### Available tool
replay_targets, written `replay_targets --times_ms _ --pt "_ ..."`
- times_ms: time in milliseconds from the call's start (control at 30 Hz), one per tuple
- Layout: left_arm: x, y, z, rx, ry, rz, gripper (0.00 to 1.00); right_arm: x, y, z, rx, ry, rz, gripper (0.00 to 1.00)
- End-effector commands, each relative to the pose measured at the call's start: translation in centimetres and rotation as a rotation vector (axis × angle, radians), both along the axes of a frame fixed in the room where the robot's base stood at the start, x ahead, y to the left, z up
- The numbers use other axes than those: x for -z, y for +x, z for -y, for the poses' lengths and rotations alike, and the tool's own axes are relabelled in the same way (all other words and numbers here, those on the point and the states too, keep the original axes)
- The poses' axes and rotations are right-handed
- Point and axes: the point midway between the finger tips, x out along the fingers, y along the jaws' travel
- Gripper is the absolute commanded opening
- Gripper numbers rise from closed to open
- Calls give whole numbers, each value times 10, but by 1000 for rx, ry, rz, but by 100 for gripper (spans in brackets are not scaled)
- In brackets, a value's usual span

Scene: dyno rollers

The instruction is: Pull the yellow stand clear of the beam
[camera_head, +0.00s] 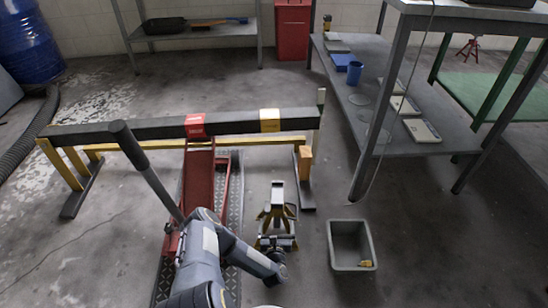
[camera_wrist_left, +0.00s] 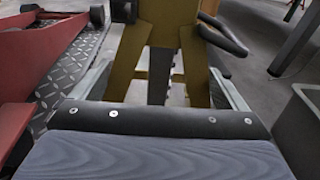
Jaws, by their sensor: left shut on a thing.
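The yellow stand (camera_head: 276,213) is upright on the floor, on the near side of the beam (camera_head: 235,123) in the picture. In the left wrist view the stand's yellow legs (camera_wrist_left: 128,55) rise just beyond my gripper. The exact contact of the fingers is hidden. The beam is dark, with a red and a yellow band, and rests along a yellow frame. My right gripper is not in view.
A red floor jack (camera_head: 199,185) with a dark handle stands left of the stand on a tread plate (camera_head: 235,190). A grey bin (camera_head: 331,248) is close on the right, a small yellow thing in it. A grey workbench (camera_head: 440,145) stands farther right. Floor between stand and bin is bare.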

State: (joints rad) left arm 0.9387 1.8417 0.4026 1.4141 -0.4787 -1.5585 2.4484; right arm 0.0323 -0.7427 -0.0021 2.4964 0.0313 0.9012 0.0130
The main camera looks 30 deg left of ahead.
Motion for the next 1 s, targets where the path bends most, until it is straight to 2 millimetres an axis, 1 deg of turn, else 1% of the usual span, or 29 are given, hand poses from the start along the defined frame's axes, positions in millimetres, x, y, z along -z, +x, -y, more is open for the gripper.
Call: replay_targets --times_ms 33,233,500,733,767,800,1000 --pt "13 -6 -9 -20 1 -33 40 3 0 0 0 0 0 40" --pt "12 -5 -12 -21 3 -32 40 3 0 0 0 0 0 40" --pt "12 0 -27 -21 4 -32 40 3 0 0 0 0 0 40" --pt "12 1 -27 -20 4 -33 40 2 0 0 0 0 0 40" --pt "12 1 -27 -20 4 -33 99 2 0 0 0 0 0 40" --pt "12 1 -27 -20 4 -33 100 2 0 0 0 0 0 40" --pt "10 -1 -26 -20 5 -32 100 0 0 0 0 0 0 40"
